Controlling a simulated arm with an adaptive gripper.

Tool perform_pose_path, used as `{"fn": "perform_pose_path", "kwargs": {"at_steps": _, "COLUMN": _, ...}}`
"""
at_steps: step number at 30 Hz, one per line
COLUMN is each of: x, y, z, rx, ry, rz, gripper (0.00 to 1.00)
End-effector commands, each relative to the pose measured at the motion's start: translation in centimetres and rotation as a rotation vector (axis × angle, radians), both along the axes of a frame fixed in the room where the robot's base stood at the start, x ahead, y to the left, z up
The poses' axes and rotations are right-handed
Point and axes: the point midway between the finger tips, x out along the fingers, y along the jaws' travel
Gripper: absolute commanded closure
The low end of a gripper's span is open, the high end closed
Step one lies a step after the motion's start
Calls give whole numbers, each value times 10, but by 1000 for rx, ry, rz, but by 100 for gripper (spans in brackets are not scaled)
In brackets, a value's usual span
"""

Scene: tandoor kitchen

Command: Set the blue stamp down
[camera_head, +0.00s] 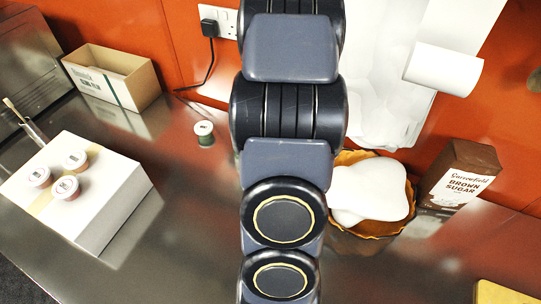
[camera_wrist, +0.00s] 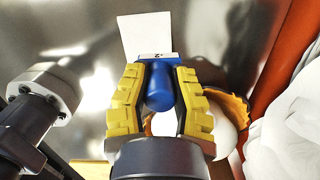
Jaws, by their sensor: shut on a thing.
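The blue stamp (camera_wrist: 160,86) is between the two yellow fingers of my gripper (camera_wrist: 160,95) in the wrist view. My gripper is shut on its rounded blue handle. A pale block with a small dark mark sits at the stamp's far end. A white card or sheet (camera_wrist: 145,36) shows just beyond it; I cannot tell whether the stamp touches it. In the head view my arm hides the gripper and the stamp.
A white box (camera_head: 118,205) with several small tubs on top stands left on the metal counter (camera_head: 190,250). A cardboard box (camera_head: 140,84) and a green tub (camera_head: 204,138) are behind. A bowl (camera_head: 372,246) holding something white and a brown sugar carton (camera_head: 462,172) stand right.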

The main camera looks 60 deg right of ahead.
Motion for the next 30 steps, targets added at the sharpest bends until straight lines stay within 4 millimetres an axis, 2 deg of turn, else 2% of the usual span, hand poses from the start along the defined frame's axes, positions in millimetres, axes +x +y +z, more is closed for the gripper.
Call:
{"fn": "perform_pose_path", "kwargs": {"at_steps": 13, "x": 36, "y": -75, "z": -38, "rx": -1, "ry": 0, "rz": -3, "gripper": 100}}
{"fn": "perform_pose_path", "kwargs": {"at_steps": 16, "x": 42, "y": -88, "z": -53, "rx": 1, "ry": 2, "rz": -2, "gripper": 100}}
{"fn": "perform_pose_path", "kwargs": {"at_steps": 22, "x": 53, "y": -109, "z": -82, "rx": 0, "ry": 1, "rz": -3, "gripper": 100}}
{"fn": "perform_pose_path", "kwargs": {"at_steps": 30, "x": 58, "y": -120, "z": -96, "rx": -1, "ry": 0, "rz": -2, "gripper": 100}}
